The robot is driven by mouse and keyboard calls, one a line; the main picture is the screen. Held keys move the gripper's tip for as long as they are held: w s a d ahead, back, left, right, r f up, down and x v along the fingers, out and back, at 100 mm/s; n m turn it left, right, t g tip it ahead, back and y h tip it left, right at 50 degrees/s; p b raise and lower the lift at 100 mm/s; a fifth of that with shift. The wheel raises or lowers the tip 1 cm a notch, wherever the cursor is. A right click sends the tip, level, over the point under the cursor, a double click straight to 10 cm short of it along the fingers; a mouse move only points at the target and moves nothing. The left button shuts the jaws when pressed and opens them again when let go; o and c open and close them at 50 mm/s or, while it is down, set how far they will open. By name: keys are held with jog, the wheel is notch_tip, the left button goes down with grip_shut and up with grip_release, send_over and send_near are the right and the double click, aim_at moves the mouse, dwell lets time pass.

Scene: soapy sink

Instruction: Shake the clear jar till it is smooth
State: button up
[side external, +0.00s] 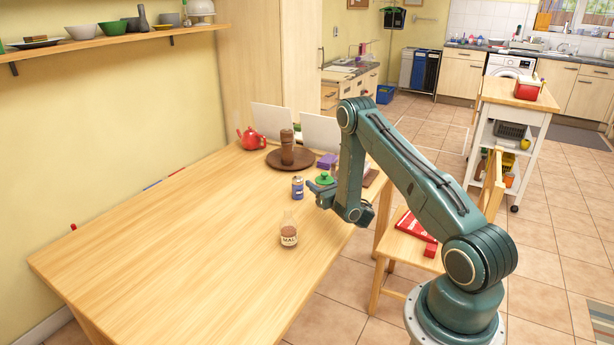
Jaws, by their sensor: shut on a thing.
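A clear jar (289,234) with brown contents low inside and a pale label stands upright on the wooden table, below and left of my gripper. My gripper (311,188) points left over the table, its fingers small in this view. It is shut on what looks like a small blue can (297,188) with a pale top, right at the fingertips. I cannot tell whether the can is lifted or touches the table. The clear jar is apart from the fingers.
A green-topped item (324,179) sits close behind my gripper. Farther back are a brown tray (274,162) with a brown stack, a red teapot (251,139) and a purple block (327,161).

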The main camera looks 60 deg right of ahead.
aim_at(320, 177)
jog(key=shift+r, duration=2.3)
jog(key=shift+f, duration=0.15)
jog(key=shift+f, duration=2.4)
jog(key=shift+r, duration=0.1)
jog(key=shift+r, duration=2.45)
jog(key=shift+f, duration=0.1)
